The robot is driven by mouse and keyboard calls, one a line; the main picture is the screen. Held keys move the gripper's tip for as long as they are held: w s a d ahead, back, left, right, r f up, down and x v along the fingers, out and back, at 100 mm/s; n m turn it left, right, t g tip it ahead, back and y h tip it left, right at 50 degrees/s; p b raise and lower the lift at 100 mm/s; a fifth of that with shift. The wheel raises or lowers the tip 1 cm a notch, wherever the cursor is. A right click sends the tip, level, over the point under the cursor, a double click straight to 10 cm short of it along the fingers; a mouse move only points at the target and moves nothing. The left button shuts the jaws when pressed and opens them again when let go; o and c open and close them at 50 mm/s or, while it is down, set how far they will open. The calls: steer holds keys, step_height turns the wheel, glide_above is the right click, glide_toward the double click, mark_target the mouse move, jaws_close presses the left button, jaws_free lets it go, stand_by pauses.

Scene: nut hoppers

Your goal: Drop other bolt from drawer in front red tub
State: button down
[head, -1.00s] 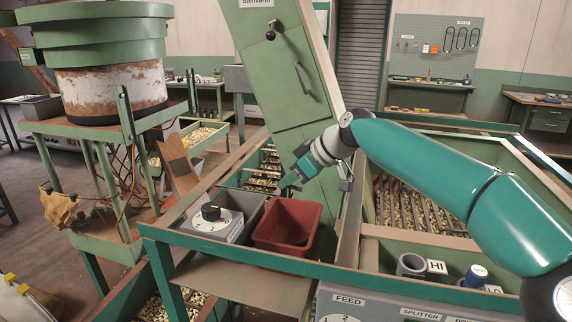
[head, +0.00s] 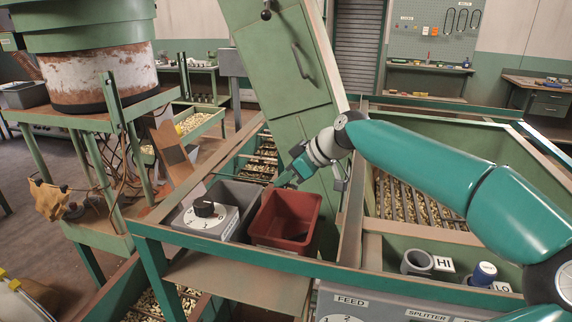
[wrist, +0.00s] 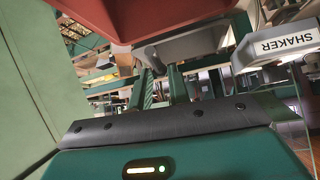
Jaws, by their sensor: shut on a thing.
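The red tub (head: 285,238) stands on the frame's front ledge, right of a grey bin. It also shows upside-down at the top of the wrist view (wrist: 150,16). My gripper (head: 278,182) is at the tub's back left rim in the head view, pointing down and left. I cannot tell whether it is over the opening or just behind it. In the wrist view its narrow fingers (wrist: 161,84) are close together. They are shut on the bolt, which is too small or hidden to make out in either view.
A grey dial box (head: 207,218) and the grey bin (head: 232,192) sit left of the tub. A tall green leaning panel (head: 285,80) rises behind my gripper. A green frame rail (head: 240,257) runs in front. A grey cup (head: 417,262) stands at the right.

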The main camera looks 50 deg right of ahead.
steer(key=shift+d+f, duration=0.1)
steer(key=shift+f, duration=0.75)
steer(key=c, duration=1.2)
jaws_free()
steer(key=shift+c, duration=0.2)
steer(key=v, duration=1.3)
steer(key=shift+s+r, duration=0.25)
steer(key=shift+r, duration=0.05)
steer(key=shift+d, duration=0.1)
